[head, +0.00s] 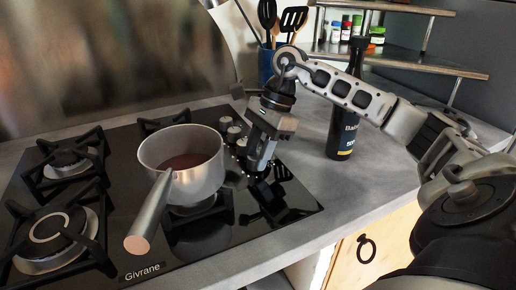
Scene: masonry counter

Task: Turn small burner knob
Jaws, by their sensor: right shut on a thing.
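A column of small silvery burner knobs runs along the right part of the black cooktop (190,258). Visible ones include the farthest knob (225,123), a second knob (233,134) and a third knob (241,147). My right gripper (258,163) points down at the near end of this column, right of the pot. It is shut on a burner knob, which its fingers mostly hide. I cannot tell how far that knob is turned. My left gripper is not in view.
A saucepan (205,178) with brown contents sits on a burner left of my gripper, its handle (150,215) toward the front. A dark bottle (345,125) stands close on the right. A utensil holder (266,65) and a shelf (430,62) are behind.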

